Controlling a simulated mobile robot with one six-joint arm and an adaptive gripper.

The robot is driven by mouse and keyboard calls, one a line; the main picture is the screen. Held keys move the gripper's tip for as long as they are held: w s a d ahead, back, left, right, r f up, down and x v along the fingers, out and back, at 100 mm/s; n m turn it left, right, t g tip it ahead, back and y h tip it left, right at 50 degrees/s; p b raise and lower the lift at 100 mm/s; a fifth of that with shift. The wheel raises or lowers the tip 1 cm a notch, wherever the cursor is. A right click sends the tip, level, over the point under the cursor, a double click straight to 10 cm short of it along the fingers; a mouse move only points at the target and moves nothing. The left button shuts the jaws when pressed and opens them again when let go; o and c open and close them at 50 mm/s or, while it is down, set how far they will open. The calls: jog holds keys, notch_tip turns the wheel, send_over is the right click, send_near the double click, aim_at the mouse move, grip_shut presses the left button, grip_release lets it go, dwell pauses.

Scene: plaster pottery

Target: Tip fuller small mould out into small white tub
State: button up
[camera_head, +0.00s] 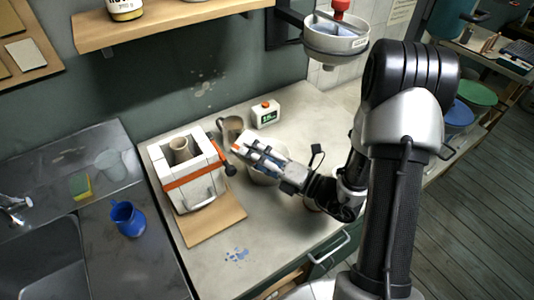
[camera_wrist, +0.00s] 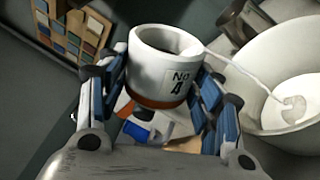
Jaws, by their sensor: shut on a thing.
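My gripper (camera_head: 258,155) is shut on a small white mould (camera_wrist: 165,60) marked "No 4", with an orange band near its base. The wrist view shows the mould between the blue-padded fingers (camera_wrist: 160,100). A thin white stream (camera_wrist: 240,68) runs from its rim into the white tub (camera_wrist: 255,70), where a pale pool (camera_wrist: 293,105) lies. In the head view the mould (camera_head: 243,147) is held tilted over the tub (camera_head: 262,178), which my gripper partly hides. How much is left in the mould cannot be seen.
A white block mould with an orange strap (camera_head: 190,185) stands on a wooden board (camera_head: 215,222) at the left. A metal jug (camera_head: 230,128) and a timer (camera_head: 265,114) stand behind the tub. A blue jug (camera_head: 128,220) is by the sink. The front counter is mostly clear.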

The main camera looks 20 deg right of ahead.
jog(key=shift+r, duration=0.1)
jog(key=shift+r+m, duration=0.1)
jog(key=shift+m, duration=0.3)
jog(key=shift+w+d+r+m, duration=0.15)
jog(key=shift+w+d+m, duration=0.2)
jog(key=shift+d+m, duration=0.25)
jog(key=shift+d+r+m+t, duration=0.1)
jog(key=shift+m+t, duration=0.2)
jog(key=shift+m, duration=0.1)
jog(key=shift+d+f+m+p, duration=0.15)
jog(key=shift+f+m+p, duration=0.2)
jog(key=shift+m+p, duration=0.7)
jog(key=shift+w+m+t+p, duration=0.1)
jog(key=shift+m+t+p, duration=0.25)
jog(key=shift+t+p, duration=0.1)
jog(key=shift+d+r+m+p, duration=0.2)
jog(key=shift+m+p, duration=0.2)
jog(key=shift+p, duration=0.15)
